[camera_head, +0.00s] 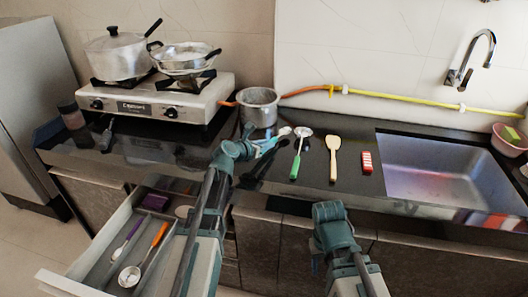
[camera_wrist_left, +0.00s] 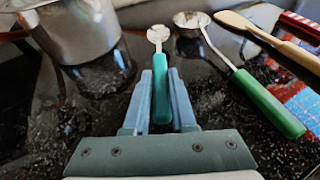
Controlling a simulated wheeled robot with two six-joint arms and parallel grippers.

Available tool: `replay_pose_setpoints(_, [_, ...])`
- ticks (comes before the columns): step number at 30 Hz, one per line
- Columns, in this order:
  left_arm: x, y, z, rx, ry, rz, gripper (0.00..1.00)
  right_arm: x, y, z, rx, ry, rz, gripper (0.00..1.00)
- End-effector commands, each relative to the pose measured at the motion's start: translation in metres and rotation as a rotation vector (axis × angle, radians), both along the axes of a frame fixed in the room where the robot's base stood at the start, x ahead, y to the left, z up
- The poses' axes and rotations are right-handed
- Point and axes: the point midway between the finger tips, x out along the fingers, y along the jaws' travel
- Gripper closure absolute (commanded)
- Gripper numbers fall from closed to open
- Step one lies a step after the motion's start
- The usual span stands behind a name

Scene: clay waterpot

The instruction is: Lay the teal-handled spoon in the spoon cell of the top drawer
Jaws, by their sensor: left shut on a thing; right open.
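The teal-handled spoon (camera_wrist_left: 160,86) is upright in the left wrist view, its teal handle between my left gripper's fingers (camera_wrist_left: 160,100) and its pale bowl beyond them. In the head view my left gripper (camera_head: 268,146) is over the counter, shut on the spoon, whose bowl (camera_head: 284,131) shows past the fingertips. The top drawer (camera_head: 72,284) is open at the lower left, behind my left arm. It holds a purple-handled spoon (camera_head: 127,240) and an orange-handled ladle (camera_head: 145,255) in long cells. My right gripper (camera_head: 330,212) is open in front of the counter; its fingers are hard to see.
A green-handled ladle (camera_head: 299,155), a wooden spatula (camera_head: 333,158) and a red-and-white block (camera_head: 367,162) lie right of the spoon. A metal pot (camera_head: 258,106) stands behind it. The stove (camera_head: 160,108) is at the back left, the sink (camera_head: 440,175) at the right.

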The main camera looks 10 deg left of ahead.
Motion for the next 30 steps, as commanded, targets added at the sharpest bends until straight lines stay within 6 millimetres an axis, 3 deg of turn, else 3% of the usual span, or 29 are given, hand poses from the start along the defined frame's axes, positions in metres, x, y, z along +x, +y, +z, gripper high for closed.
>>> replay_pose_setpoints(1, [0.000, -0.002, -0.010, 0.000, 0.000, 0.000, 1.00, 0.000, 0.000, -0.010, 0.000, 0.000, 0.000, 0.50])
replay_pose_setpoints(10, [0.000, -0.002, -0.008, -0.001, 0.000, 0.001, 1.00, 0.000, 0.000, -0.008, 0.000, 0.000, 0.000, 0.50])
replay_pose_setpoints(21, [0.000, -0.002, -0.020, -0.001, 0.000, 0.001, 1.00, 0.000, 0.000, -0.020, 0.000, 0.000, 0.000, 0.50])
replay_pose_setpoints(22, [0.000, -0.002, -0.018, -0.001, 0.000, 0.001, 0.71, 0.000, 0.000, -0.018, 0.000, 0.000, 0.000, 0.50])
replay_pose_setpoints(24, [0.000, -0.002, -0.018, -0.001, 0.000, 0.001, 0.58, 0.000, 0.000, -0.018, 0.000, 0.000, 0.000, 0.50])
replay_pose_setpoints(26, [0.000, -0.002, -0.018, -0.001, 0.000, 0.001, 0.47, 0.000, 0.000, -0.018, 0.000, 0.000, 0.000, 0.50])
replay_pose_setpoints(30, [0.000, -0.002, -0.018, -0.001, 0.000, 0.001, 0.46, 0.000, 0.000, -0.018, 0.000, 0.000, 0.000, 0.50])
